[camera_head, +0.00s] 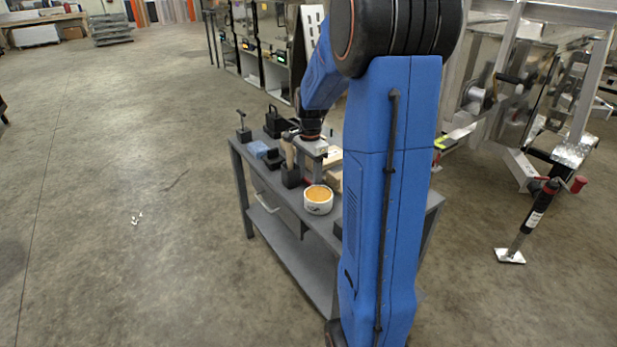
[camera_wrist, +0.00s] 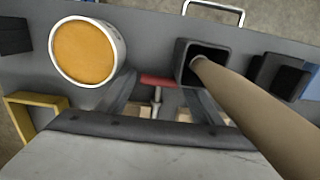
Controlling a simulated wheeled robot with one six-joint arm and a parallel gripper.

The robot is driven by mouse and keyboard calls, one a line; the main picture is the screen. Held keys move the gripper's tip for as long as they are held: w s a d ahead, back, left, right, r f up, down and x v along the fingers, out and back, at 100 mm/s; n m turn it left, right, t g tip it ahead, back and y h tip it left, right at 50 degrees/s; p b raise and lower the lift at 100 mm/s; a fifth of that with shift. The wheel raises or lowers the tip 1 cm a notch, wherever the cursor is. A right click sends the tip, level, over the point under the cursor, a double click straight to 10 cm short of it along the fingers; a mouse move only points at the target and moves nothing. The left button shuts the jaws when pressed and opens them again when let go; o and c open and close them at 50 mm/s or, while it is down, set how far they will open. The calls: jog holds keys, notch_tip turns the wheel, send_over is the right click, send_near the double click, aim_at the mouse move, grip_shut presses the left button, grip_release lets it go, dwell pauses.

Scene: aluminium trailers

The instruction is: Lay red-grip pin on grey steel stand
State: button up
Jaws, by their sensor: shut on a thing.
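The red-grip pin (camera_wrist: 158,81) shows in the wrist view, with a red crossbar and a short metal shaft running back between my fingers. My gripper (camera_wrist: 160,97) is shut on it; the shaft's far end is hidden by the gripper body. The grey steel stand (camera_head: 318,262) is a bench with a flat top and a lower shelf, and its top (camera_wrist: 145,35) lies below the pin in the wrist view. In the head view my gripper (camera_head: 309,165) is over the bench top, and the pin is too small there to make out surely. I cannot tell the pin's height above the top.
A white bowl with orange contents (camera_head: 318,199) stands near the bench's front edge. A wooden handle (camera_wrist: 245,100) rises from a black square holder (camera_wrist: 187,68) close to my gripper. Black items and a blue block (camera_head: 258,149) occupy the left end. A yellow frame (camera_wrist: 18,99) lies beside the bowl.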

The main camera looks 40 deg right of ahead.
jog(key=o, duration=1.7)
jog(key=shift+c, duration=0.2)
notch_tip(320, 180, up, 12)
jog(key=shift+d, duration=0.2)
jog(key=shift+s, duration=0.1)
